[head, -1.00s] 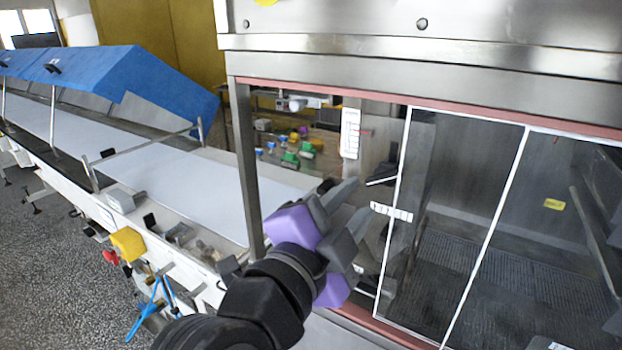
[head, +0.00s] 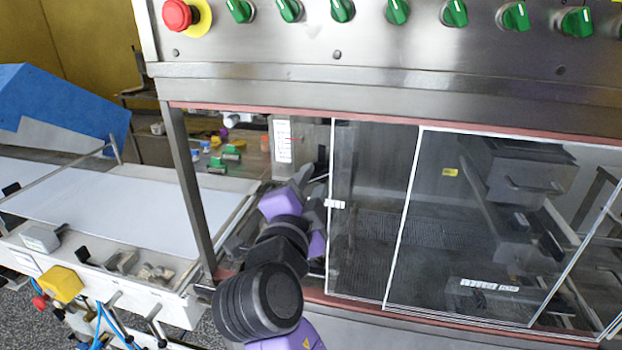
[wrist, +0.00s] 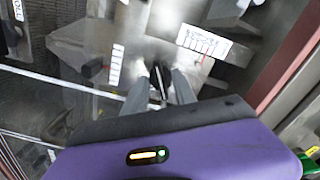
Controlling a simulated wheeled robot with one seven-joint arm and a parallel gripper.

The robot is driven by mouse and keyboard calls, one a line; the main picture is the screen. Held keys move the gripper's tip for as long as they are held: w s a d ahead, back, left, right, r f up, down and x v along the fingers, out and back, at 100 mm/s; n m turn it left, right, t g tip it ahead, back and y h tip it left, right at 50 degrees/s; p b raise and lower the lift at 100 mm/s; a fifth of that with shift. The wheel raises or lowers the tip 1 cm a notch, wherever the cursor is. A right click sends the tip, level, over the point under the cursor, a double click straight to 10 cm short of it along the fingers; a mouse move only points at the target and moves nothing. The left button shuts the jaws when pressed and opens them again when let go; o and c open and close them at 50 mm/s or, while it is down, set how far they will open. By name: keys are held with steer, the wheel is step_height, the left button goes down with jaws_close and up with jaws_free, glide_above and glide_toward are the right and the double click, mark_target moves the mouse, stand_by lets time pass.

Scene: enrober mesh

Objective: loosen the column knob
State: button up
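My gripper (head: 309,178) reaches through the opening at the left end of the machine. Its grey fingers stand apart in the wrist view (wrist: 159,74). A narrow black piece (wrist: 158,84), apparently the column knob, shows between and beyond them; I cannot tell whether they touch it. In the head view a dark lever-like part (head: 320,172), possibly the same knob, shows just right of the fingertips, partly hidden by them. The column's white scale (head: 283,140) with a red pointer is above the gripper; it also shows in the wrist view (wrist: 204,42).
Clear sliding panels with white edges (head: 405,215) close the machine front to the right of my arm. A steel post (head: 188,190) stands left. A red stop button (head: 178,14) and several green knobs (head: 397,11) line the top panel. A white belt (head: 90,205) runs left.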

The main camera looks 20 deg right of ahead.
steer(key=shift+w, duration=0.15)
steer(key=shift+d, duration=0.1)
jaws_close()
